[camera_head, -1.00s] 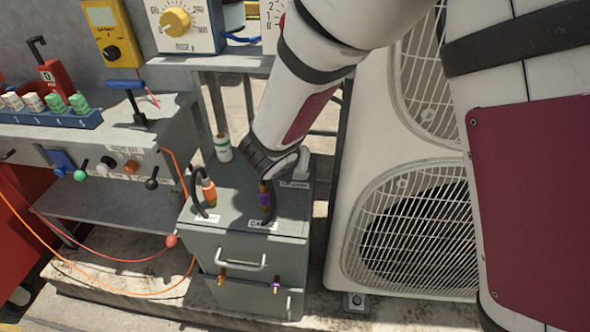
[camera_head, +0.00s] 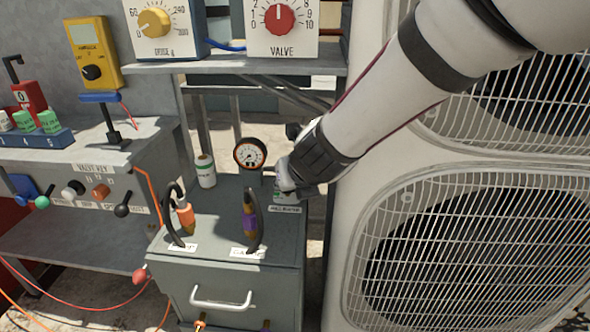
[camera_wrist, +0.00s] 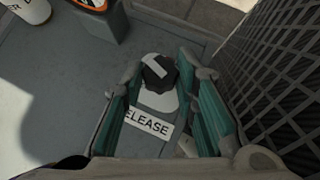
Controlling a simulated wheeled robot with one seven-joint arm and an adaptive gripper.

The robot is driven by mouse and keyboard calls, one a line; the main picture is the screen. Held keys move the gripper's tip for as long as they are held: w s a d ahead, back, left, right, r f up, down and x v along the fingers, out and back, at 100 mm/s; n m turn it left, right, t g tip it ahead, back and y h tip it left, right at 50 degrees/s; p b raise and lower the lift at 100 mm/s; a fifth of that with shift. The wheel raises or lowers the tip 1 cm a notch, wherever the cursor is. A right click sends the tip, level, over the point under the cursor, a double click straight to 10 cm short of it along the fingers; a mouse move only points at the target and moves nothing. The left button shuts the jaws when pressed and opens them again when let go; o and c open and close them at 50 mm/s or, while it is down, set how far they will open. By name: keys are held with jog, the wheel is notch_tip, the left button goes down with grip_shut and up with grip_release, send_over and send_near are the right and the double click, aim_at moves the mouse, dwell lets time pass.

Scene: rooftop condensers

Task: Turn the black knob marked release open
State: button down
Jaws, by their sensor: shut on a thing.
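The black knob (camera_wrist: 157,73) shows in the wrist view, a round black cap with a white stripe on a pale round base. The white label (camera_wrist: 150,125) below it reads "ELEASE", its first letter covered. My gripper (camera_wrist: 163,78) is shut on the knob, with one green-padded finger on each side. In the head view my gripper (camera_head: 284,188) points down at the back right corner of the grey cabinet top (camera_head: 215,225). The knob is hidden there; its label (camera_head: 286,209) shows just in front.
A round gauge (camera_head: 249,153) and a white bottle (camera_head: 205,171) stand left of my gripper. Two black-handled fittings, one orange (camera_head: 185,217) and one purple (camera_head: 249,219), stand nearer the cabinet's front. A caged condenser unit (camera_head: 345,215) is close on the right.

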dwell(0.4)
jog(key=c, duration=1.3)
grip_release()
jog(key=shift+a+p, duration=0.1)
jog(key=shift+p, duration=0.4)
